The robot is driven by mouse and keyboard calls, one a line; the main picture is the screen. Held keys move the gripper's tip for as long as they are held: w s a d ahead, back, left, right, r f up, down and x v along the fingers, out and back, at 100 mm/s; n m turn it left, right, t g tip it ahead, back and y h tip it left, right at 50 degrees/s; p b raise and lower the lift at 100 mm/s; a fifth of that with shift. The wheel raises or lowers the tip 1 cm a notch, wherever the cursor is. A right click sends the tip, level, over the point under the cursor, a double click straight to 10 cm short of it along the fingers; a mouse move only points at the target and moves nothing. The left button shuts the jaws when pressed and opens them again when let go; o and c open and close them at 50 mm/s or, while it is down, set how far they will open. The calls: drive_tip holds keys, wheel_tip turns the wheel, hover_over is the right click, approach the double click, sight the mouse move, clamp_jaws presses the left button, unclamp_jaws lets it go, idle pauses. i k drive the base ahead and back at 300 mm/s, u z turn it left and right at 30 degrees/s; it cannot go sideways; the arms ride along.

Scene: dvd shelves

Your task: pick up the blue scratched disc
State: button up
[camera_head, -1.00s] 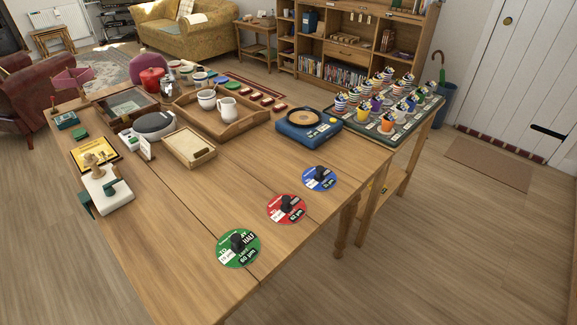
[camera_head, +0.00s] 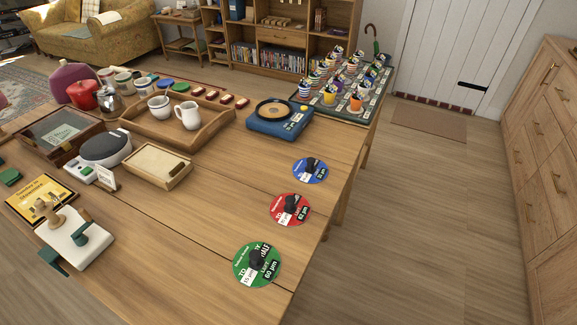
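The blue disc (camera_head: 310,170) lies flat on the wooden table (camera_head: 205,220) near its right edge, with a dark knob-like piece at its middle and white lettered patches. It is the farthest of three discs in a row. A red disc (camera_head: 290,209) lies nearer, and a green disc (camera_head: 257,265) is nearest. Scratches are too small to make out. My gripper does not show in the head view.
A blue turntable-like device (camera_head: 280,118) stands behind the blue disc. A wooden tray (camera_head: 215,128) with a white jug (camera_head: 188,114), and a cream box (camera_head: 158,165), stand left. Potted items crowd a side table behind. Floor right of the table is clear; drawers (camera_head: 550,150) stand far right.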

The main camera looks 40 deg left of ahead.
sight(310, 169)
drive_tip(key=i, duration=1.5)
drive_tip(key=u, duration=2.45)
